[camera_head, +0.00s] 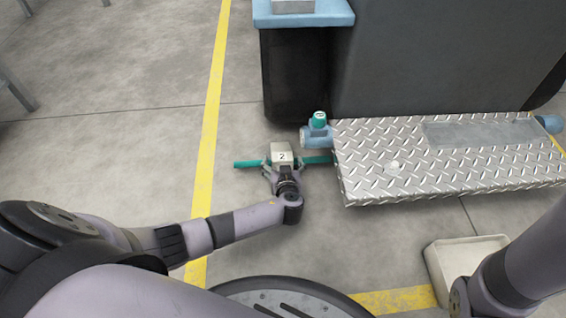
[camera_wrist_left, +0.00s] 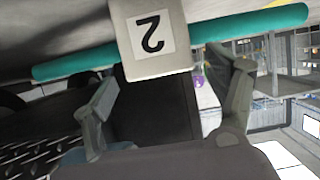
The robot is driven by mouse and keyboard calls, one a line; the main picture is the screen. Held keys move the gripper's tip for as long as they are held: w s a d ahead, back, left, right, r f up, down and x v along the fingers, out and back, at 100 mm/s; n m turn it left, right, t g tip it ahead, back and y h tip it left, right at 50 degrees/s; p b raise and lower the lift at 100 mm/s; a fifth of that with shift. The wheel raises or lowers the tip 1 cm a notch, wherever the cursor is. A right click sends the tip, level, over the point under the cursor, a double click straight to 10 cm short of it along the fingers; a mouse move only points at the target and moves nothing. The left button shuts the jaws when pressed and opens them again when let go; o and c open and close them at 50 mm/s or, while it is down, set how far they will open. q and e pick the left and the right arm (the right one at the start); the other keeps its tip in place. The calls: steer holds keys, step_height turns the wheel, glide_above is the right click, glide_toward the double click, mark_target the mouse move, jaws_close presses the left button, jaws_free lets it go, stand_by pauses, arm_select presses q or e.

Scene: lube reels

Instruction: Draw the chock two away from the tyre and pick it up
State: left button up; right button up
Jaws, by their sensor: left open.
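The chock marked 2 (camera_head: 283,154) is a pale block with a teal bar (camera_head: 249,164) sticking out on both sides. It sits near the black tyre (camera_head: 293,78), on the near side of it. My left gripper (camera_head: 283,174) is open right at the chock's near side. In the left wrist view, the chock (camera_wrist_left: 150,38) and its teal bar (camera_wrist_left: 255,25) lie at the top, and the open gripper's fingers (camera_wrist_left: 166,70) stand on either side of the block. I cannot tell whether they touch it. My right gripper is out of view; only part of that arm shows.
A silver tread-plate step (camera_head: 400,178) stands right of the chock, with a teal-capped fitting (camera_head: 319,121) at its left end. A pale tray (camera_head: 433,265) lies lower right. Yellow floor lines (camera_head: 207,150) cross the concrete.

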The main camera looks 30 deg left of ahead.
arm_select(q)
steer(key=shift+s+d+r, duration=0.1)
steer(key=shift+s+d, duration=0.1)
steer(key=shift+s, duration=0.15)
steer(key=v, duration=0.6)
steer(key=shift+s+d+r, duration=0.15)
steer(key=shift+s+d, duration=0.05)
steer(key=shift+s, duration=0.05)
stand_by(0.4)
